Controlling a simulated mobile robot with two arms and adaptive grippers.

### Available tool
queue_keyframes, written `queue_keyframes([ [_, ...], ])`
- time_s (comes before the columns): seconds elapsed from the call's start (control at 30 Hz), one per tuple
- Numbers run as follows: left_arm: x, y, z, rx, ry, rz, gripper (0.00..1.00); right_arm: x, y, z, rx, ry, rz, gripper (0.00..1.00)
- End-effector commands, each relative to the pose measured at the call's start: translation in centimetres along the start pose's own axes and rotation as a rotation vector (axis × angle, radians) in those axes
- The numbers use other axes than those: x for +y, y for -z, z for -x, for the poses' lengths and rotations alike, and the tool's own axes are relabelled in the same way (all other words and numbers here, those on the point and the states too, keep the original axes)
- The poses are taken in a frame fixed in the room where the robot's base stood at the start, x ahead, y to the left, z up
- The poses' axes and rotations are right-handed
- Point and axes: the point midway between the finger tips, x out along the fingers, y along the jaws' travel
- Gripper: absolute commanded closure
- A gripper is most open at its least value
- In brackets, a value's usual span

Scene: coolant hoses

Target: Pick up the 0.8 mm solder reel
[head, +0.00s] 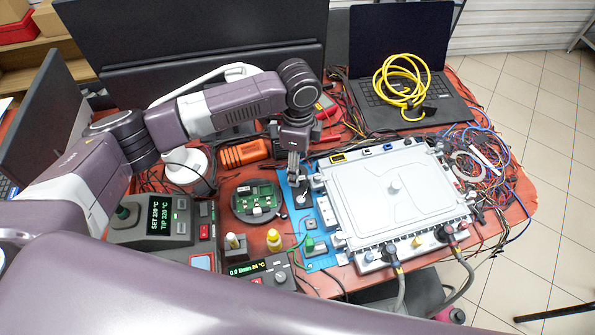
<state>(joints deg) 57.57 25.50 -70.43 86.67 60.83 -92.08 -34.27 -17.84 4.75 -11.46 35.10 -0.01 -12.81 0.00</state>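My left gripper (294,176) points down over the left end of the blue mat (318,262), left of the large grey housing. Its fingers look close together, but whether they are open or shut is unclear. A small dark object (303,196) with a pale centre sits just below the fingertips; it may be a reel, but I cannot read any label or size. Whether the fingers touch it is unclear. I cannot identify the 0.8 mm solder reel with certainty. My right gripper is not in view.
The grey housing (392,192) fills the mat's right. Soldering station (165,218) is front left. Loose wires (487,170) and a laptop (402,60) with yellow cable (402,82) lie right and behind.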

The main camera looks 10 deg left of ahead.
Motion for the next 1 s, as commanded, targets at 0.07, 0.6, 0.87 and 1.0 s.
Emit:
queue_keyframes([
  [0.07, 0.5, -0.1, -1.1, -0.002, -0.004, 0.0, 0.42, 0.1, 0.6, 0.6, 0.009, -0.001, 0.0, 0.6],
  [0.6, 0.3, -0.1, -3.2, -0.001, 0.0, 0.0, 0.55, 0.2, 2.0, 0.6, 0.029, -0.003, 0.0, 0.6],
  [0.87, 0.3, -0.1, -3.2, -0.001, 0.0, 0.0, 0.84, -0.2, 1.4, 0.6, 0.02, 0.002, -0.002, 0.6],
  [1.0, 0.3, -0.1, -3.2, 0.0, 0.001, 0.0, 0.91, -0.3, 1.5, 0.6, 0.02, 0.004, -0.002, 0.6],
])
